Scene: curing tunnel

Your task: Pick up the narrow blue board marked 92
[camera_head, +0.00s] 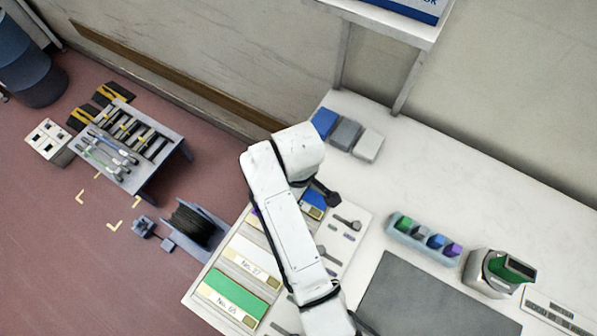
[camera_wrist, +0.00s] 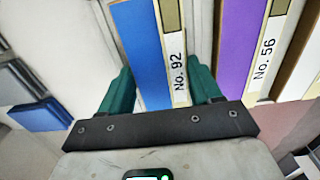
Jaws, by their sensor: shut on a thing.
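The narrow blue board marked No. 92 (camera_wrist: 143,50) stands between the two green fingers of my gripper (camera_wrist: 162,82) in the wrist view. The fingers are shut on it, one on each side, and its label faces the camera. In the head view a blue board (camera_head: 314,197) shows at the upper end of the board rack, partly behind my arm, which hides my fingers there. I cannot tell whether the board still touches its rack.
A purple board marked No. 56 (camera_wrist: 240,45) is right of the blue one. The rack also holds a white board No. 27 (camera_head: 248,259) and a green board No. 65 (camera_head: 236,293). Blue and grey blocks (camera_head: 345,135) and a colored holder (camera_head: 423,238) stand on the white counter.

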